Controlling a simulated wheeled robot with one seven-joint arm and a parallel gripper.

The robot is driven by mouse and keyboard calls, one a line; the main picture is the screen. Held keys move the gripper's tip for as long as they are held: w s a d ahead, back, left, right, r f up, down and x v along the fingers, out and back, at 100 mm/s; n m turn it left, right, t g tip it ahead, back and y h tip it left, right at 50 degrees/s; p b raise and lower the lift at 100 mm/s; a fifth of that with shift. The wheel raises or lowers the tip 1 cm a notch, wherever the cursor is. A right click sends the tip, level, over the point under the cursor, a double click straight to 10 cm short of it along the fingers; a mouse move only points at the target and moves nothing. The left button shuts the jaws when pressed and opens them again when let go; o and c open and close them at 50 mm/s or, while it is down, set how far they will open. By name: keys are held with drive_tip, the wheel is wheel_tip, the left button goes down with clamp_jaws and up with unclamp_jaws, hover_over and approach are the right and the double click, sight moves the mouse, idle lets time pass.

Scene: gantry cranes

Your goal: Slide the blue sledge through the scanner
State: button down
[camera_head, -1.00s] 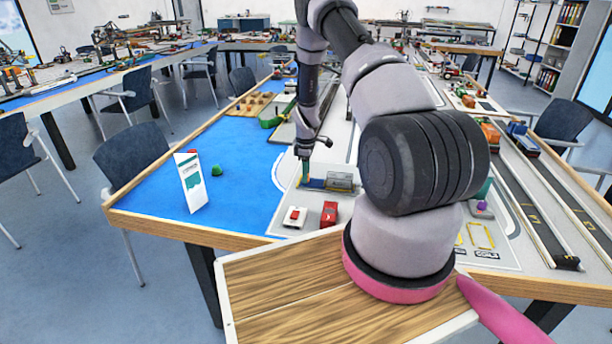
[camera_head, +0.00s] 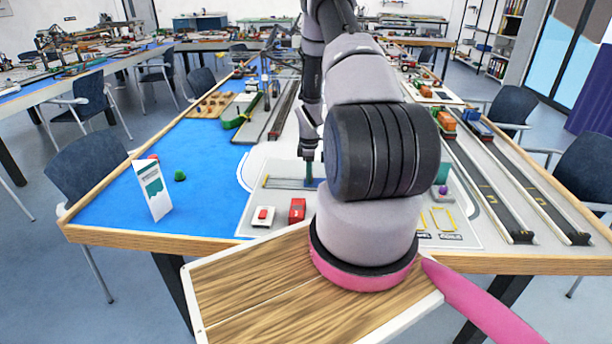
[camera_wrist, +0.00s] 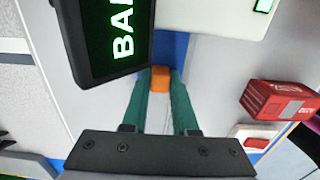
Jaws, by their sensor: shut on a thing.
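My gripper (camera_head: 309,180) is low over the grey track on the table. In the wrist view its two green fingers (camera_wrist: 160,82) are closed on a small orange block (camera_wrist: 160,77). The block stands at the near end of a blue surface (camera_wrist: 174,48), which I take to be the sledge. The blue surface runs away between a black display (camera_wrist: 112,38) with green letters and a white housing (camera_wrist: 212,14), likely scanner parts. The sledge's far part is hidden there. In the head view my arm covers the right part of the track.
A white sign (camera_head: 152,190) stands on the blue area at left.

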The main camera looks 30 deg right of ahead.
drive_tip(key=c, duration=0.7)
unclamp_jaws()
wheel_tip(320, 180, up, 11)
drive_tip(key=shift+f, duration=0.1)
